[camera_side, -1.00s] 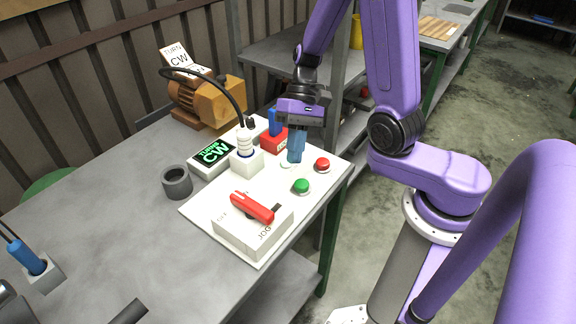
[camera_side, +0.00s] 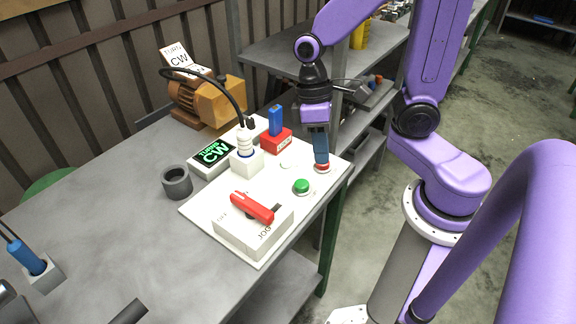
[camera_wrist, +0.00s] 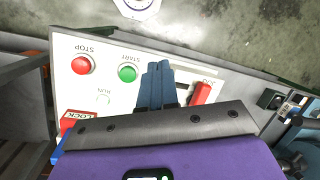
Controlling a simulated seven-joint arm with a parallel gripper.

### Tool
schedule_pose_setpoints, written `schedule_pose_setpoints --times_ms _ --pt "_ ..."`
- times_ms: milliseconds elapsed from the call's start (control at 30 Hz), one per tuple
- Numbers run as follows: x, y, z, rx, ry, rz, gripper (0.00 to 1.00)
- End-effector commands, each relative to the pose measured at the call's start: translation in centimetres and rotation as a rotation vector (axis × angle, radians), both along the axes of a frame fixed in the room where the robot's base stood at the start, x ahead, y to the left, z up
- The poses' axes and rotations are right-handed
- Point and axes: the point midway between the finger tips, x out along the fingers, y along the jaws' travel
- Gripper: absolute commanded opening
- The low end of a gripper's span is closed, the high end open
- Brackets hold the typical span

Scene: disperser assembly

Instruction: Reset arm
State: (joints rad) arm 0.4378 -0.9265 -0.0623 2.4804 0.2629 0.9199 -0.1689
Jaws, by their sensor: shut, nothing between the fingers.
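My gripper (camera_side: 321,163) hangs over the right end of the white control panel (camera_side: 208,213), its blue fingers pointing down. In the side view its tips overlap the red STOP button (camera_side: 324,171), hiding most of it. In the wrist view the closed fingers (camera_wrist: 157,64) lie to the right of the green START button (camera_wrist: 127,73), with the STOP button (camera_wrist: 82,64) clear further left. Whether the tips touch anything cannot be told. The fingers are together and hold nothing.
A grey cup (camera_side: 176,183) and an orange motor (camera_side: 205,100) stand nearby.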

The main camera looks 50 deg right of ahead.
Motion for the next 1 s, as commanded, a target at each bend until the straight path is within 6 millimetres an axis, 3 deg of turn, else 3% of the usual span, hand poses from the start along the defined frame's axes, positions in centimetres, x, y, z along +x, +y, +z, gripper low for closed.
schedule_pose_setpoints --times_ms 700,1000 --pt "-7.5 -0.7 2.9 -0.008 -0.253 0.527 0.00" --pt "-9.0 -0.7 3.4 0.003 -0.299 0.612 0.00"
